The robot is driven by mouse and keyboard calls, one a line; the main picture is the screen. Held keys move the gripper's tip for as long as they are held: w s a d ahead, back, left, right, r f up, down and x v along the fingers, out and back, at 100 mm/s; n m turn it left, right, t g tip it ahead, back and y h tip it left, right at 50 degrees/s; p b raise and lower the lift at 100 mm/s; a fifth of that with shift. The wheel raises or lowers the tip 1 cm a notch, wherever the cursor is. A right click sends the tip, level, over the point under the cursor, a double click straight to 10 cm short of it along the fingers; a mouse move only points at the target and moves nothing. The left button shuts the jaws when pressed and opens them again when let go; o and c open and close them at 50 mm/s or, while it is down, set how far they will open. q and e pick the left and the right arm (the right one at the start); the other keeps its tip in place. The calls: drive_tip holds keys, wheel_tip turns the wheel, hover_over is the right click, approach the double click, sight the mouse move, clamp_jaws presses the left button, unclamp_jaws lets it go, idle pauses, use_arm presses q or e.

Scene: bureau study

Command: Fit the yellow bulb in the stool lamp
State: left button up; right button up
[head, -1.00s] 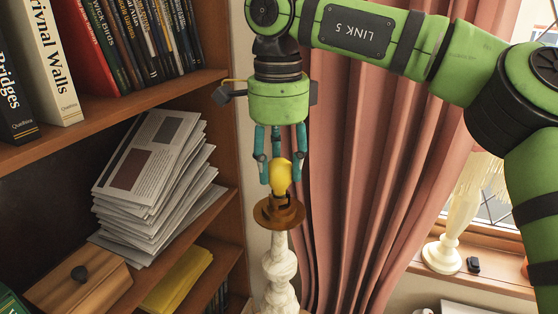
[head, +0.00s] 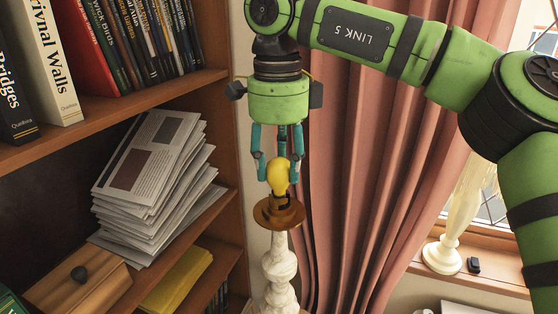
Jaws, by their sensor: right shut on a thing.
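The yellow bulb (head: 278,177) is upright at the top of the lamp, just above its brown disc-shaped collar (head: 279,213). The lamp's white turned stem (head: 280,264) stands below the collar. Its lower end and the stool are out of view. My right gripper (head: 278,172) points straight down and its teal fingers are shut on the bulb from above. A dark piece shows between the bulb and the collar; I cannot tell whether the bulb is seated. My left gripper is not in view.
A wooden bookcase (head: 160,91) with books, stacked papers (head: 150,185) and a wooden box (head: 78,284) is close on the left. A pink curtain (head: 385,190) hangs behind my right arm.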

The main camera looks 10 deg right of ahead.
drive_tip(key=shift+m, duration=0.7)
drive_tip(key=o, duration=1.1)
drive_tip(key=shift+c, duration=0.2)
wheel_tip(320, 180, up, 3)
drive_tip(key=p, duration=0.2)
drive_tip(key=shift+f+p, duration=0.1)
drive_tip(key=shift+p, duration=0.25)
drive_tip(key=shift+r+p, duration=0.4)
drive_tip(key=shift+r, duration=1.7)
